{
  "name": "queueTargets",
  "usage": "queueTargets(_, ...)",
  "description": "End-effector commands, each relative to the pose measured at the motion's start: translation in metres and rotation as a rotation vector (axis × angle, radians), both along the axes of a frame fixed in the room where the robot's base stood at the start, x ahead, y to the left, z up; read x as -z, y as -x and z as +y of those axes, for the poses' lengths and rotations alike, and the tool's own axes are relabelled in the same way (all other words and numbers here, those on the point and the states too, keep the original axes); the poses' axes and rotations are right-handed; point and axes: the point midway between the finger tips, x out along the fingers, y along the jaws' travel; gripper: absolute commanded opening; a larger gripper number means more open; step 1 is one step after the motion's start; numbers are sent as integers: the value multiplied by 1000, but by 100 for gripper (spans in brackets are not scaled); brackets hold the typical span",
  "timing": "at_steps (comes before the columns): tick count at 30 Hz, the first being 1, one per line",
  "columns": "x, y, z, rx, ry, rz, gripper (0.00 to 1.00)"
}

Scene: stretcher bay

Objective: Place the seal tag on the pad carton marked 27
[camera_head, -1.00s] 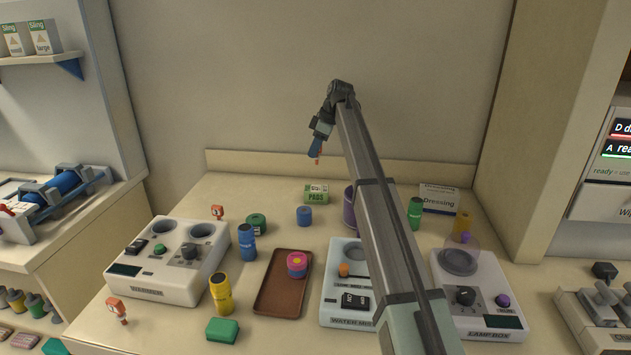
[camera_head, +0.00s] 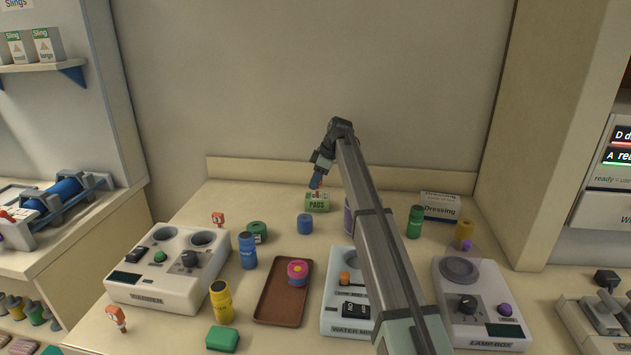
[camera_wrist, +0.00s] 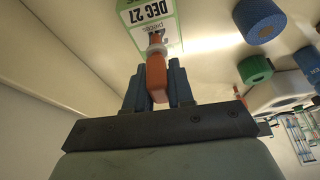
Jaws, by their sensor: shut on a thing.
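My gripper (camera_head: 316,186) hangs fingers-down just above the green and white pads carton (camera_head: 317,204) at the back of the counter. In the wrist view my blue fingers (camera_wrist: 158,84) are shut on the orange seal tag (camera_wrist: 156,80). I cannot tell whether the tag touches the carton.
A blue roll (camera_head: 305,224) and a green roll (camera_head: 257,232) stand near the carton. A purple cylinder partly hides behind my arm. A brown tray (camera_head: 270,307) lies nearer.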

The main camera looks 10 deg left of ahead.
Motion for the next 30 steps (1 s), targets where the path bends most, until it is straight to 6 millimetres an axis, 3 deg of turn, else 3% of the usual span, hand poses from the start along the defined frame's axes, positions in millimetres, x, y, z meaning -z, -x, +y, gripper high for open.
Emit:
queueTargets(5,3,0,0,0,0,0,0)
queueTargets(6,3,0,0,0,0,0,26)
queueTargets(13,2,0,0,0,0,0,48)
queueTargets(23,-2,0,0,0,0,0,48)
queueTargets(30,-32,-1,-13,2,-1,-1,48)
